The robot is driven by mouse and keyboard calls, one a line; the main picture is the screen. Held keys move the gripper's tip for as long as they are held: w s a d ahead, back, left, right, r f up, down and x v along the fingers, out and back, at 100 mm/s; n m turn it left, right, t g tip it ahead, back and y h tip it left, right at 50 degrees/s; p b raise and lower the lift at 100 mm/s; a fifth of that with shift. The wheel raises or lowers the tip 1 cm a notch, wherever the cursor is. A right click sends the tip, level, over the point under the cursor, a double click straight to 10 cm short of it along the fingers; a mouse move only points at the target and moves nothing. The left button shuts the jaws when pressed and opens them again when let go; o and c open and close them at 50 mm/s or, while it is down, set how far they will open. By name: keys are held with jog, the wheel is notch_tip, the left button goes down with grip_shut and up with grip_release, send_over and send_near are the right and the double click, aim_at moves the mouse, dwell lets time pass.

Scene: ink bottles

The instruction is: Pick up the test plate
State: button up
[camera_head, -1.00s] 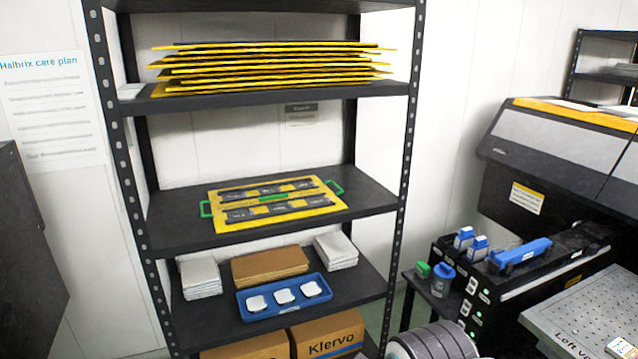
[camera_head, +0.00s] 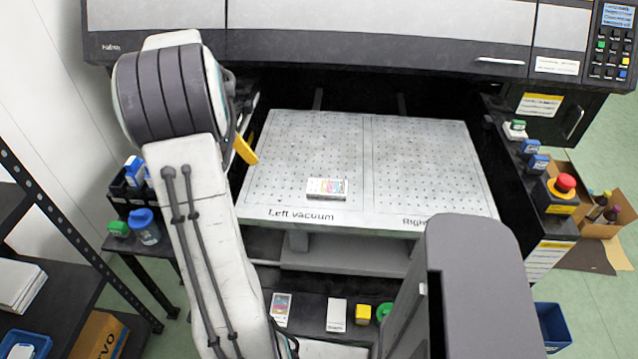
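My white and grey arm stands at the left of the view, folded at the elbow. A yellow piece (camera_head: 246,150) sticks out from behind it, above the bed's left edge; it may be a finger of my gripper. The rest of my gripper is hidden behind the arm, so its opening cannot be seen. The yellow piece is apart from the plate, up and left of it.
The printer (camera_head: 380,35) overhangs the back of the bed. The right bed (camera_head: 425,160) is bare. A red stop button (camera_head: 565,183) and blue-capped bottles (camera_head: 529,147) line the right side. Small items, including a white box (camera_head: 336,315), lie on a lower shelf. A storage rack stands left.

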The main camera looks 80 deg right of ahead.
jog(key=s+d+f+m+p, duration=0.1)
jog(key=s+d+f+m, duration=0.15)
jog(key=s+d, duration=0.3)
jog(key=s+d+f+m, duration=0.2)
jog(key=s+d+m, duration=0.2)
jog(key=s, duration=0.3)
jog(key=m, duration=0.4)
send_near(326, 190)
jog(key=shift+w+d+f+y, duration=0.15)
jog(key=shift+w+f+y, duration=0.05)
jog(key=shift+w+f, duration=0.25)
jog(key=shift+w+d+f+y, duration=0.2)
jog(key=shift+w+f, duration=0.15)
jog(key=shift+w, duration=0.2)
jog(key=shift+s+d+f+m+p, duration=0.15)
jog(key=shift+s+f+m+p, duration=0.2)
jog(key=shift+s+f, duration=0.6)
jog(key=shift+f+p, duration=0.85)
jog(key=shift+f, duration=2.25)
jog(key=c, duration=1.2)
